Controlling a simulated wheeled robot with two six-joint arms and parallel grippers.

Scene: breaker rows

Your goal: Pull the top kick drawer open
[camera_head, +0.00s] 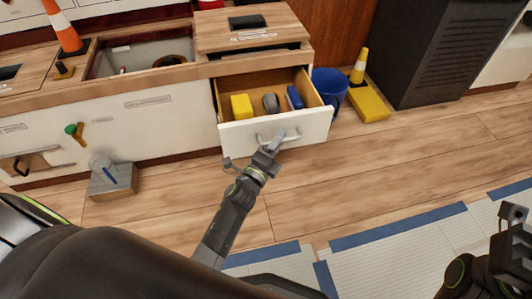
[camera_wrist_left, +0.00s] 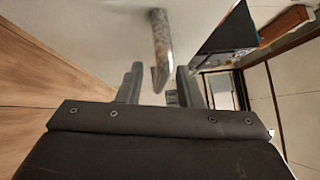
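The white-fronted kick drawer (camera_head: 285,128) stands pulled out under the wooden-topped cabinet in the head view, its inside showing. Its metal bar handle (camera_head: 290,138) is on the front and also shows in the left wrist view (camera_wrist_left: 160,45). My left gripper (camera_head: 271,143) is at the left part of this handle. In the left wrist view its two fingers (camera_wrist_left: 159,88) are apart, with the handle's end between them and gaps on both sides. My right gripper (camera_head: 513,214) is at the lower right edge, far from the drawer; its opening is unclear.
The drawer holds a yellow block (camera_head: 241,106), a grey item (camera_head: 271,102) and a blue item (camera_head: 295,97). A blue bucket (camera_head: 330,88) and a yellow-based cone (camera_head: 367,102) stand close to its right. A grey box (camera_head: 113,182) is on the floor at left. Floor ahead is clear.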

